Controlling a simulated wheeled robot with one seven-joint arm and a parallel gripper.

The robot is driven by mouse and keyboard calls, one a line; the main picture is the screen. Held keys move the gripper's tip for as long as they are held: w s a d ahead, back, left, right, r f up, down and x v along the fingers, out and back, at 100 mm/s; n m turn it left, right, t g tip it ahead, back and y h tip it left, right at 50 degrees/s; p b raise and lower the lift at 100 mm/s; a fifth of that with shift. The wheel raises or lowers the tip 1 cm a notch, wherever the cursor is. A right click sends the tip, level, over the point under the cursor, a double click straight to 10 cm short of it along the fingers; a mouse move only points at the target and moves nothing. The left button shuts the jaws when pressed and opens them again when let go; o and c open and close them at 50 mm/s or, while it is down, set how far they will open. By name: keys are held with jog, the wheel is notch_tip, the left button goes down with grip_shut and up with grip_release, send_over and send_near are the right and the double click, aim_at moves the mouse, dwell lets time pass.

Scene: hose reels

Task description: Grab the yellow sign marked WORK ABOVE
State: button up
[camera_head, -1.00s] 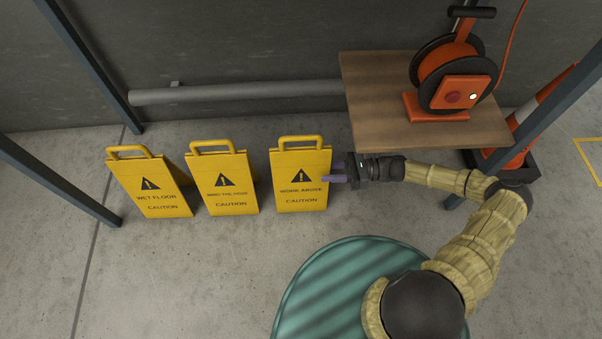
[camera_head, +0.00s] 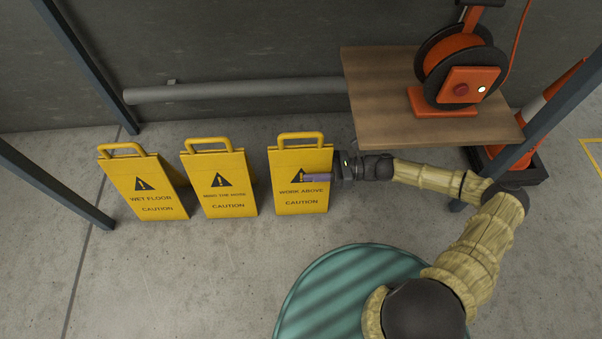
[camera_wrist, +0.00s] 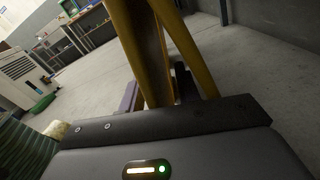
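The yellow WORK ABOVE sign (camera_head: 301,200) stands upright on the floor, rightmost of three folding signs, with a loop handle on top. My gripper (camera_head: 316,177) is at its right edge, at mid-height. One purple finger lies across the front face by the warning triangle; the other finger is hidden behind the front panel. In the wrist view the sign's yellow panels (camera_wrist: 140,40) rise close ahead as an A-frame. One panel's edge stands between the spread fingers of my gripper (camera_wrist: 155,92). I see no firm closing on it.
The MIND THE HOSE sign (camera_head: 221,196) and WET FLOOR sign (camera_head: 150,200) stand to the left. A wooden table (camera_head: 385,105) with an orange hose reel (camera_head: 460,70) is behind my arm. A grey pipe (camera_head: 230,90) runs along the wall. The floor in front of the signs is clear.

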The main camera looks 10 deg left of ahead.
jog(key=shift+c, duration=0.4)
grip_shut()
jog(key=shift+r, duration=0.2)
